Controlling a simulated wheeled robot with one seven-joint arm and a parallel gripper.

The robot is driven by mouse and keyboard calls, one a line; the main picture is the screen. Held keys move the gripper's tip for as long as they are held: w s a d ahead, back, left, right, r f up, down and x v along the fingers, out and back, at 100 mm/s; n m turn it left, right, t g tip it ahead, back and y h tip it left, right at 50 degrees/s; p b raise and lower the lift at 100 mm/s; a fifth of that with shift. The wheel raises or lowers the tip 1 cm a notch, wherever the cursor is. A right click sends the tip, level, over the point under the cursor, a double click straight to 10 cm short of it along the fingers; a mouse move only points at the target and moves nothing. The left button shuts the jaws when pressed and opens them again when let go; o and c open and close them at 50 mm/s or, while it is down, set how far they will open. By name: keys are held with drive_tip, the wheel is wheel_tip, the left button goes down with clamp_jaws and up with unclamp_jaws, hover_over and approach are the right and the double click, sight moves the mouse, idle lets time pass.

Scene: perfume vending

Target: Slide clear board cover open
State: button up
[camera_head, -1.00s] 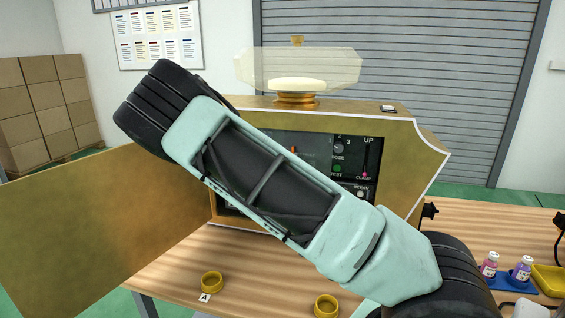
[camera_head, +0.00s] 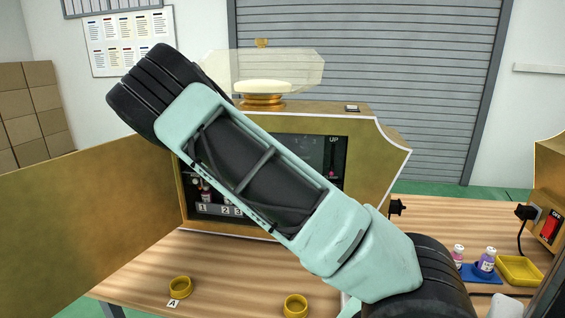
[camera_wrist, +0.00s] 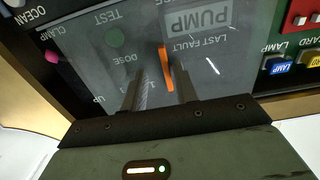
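The clear cover (camera_wrist: 208,75) is a hazy see-through sheet over the control panel in the upside-down wrist view. The PUMP, LAST FAULT, DOSE and TEST markings show through it. Its orange upright tab (camera_wrist: 166,66) stands between the fingers of my gripper (camera_wrist: 161,84). The gripper looks open, with a gap on each side of the tab; I cannot tell whether a finger touches it. In the head view, part of the hazy cover (camera_head: 303,152) shows at the right of the machine opening. My arm hides the tab and gripper there.
The brown machine (camera_head: 375,160) stands on the wooden table (camera_head: 240,262), its door (camera_head: 85,200) swung open left. Lit buttons (camera_wrist: 288,67) and a red switch (camera_wrist: 298,20) sit beside the cover.

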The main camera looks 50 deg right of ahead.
drive_tip(key=shift+w+a, duration=0.1)
drive_tip(key=shift+w, duration=0.05)
drive_tip(key=p+v, duration=0.7)
drive_tip(key=v, duration=1)
drive_tip(key=shift+s, duration=0.2)
drive_tip(key=shift+a, duration=0.15)
